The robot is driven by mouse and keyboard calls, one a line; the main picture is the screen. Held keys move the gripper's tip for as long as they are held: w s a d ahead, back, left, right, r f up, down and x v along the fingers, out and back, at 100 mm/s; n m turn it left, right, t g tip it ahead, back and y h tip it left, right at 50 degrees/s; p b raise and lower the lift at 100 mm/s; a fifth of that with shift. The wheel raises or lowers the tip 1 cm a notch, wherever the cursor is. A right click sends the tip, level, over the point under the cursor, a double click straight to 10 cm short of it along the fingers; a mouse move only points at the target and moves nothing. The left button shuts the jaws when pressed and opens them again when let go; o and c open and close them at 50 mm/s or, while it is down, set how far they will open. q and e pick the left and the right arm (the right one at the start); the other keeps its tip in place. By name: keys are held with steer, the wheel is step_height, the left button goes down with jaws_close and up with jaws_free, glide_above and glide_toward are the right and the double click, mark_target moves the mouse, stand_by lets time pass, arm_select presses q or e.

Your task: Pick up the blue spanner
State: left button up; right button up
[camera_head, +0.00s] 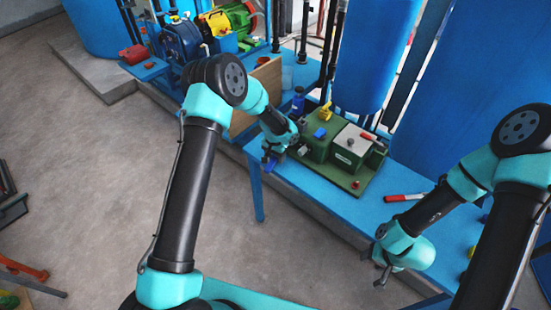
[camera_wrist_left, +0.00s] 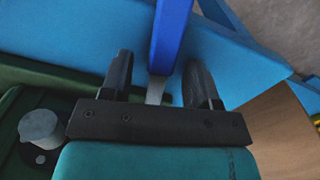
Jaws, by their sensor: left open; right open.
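The blue spanner (camera_wrist_left: 170,35) shows in the left wrist view as a blue handle with a silver part (camera_wrist_left: 156,90) running down between my left fingers. My left gripper (camera_wrist_left: 160,68) is open, with one finger on each side of it; I cannot tell whether either finger touches it. In the head view a bit of blue that looks like the spanner (camera_head: 269,163) shows at the table's left end, mostly hidden by my left gripper (camera_head: 276,153). My right gripper (camera_head: 382,273) is open and empty beside the table's front edge.
A brown board (camera_head: 262,93) stands behind my left wrist. Blue tanks (camera_head: 375,55) rise behind.

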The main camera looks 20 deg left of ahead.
mark_target(275, 156)
arm_select(q)
jaws_close()
stand_by(0.5)
steer(key=shift+r, duration=0.1)
step_height(275, 156, up, 18)
stand_by(0.6)
stand_by(0.4)
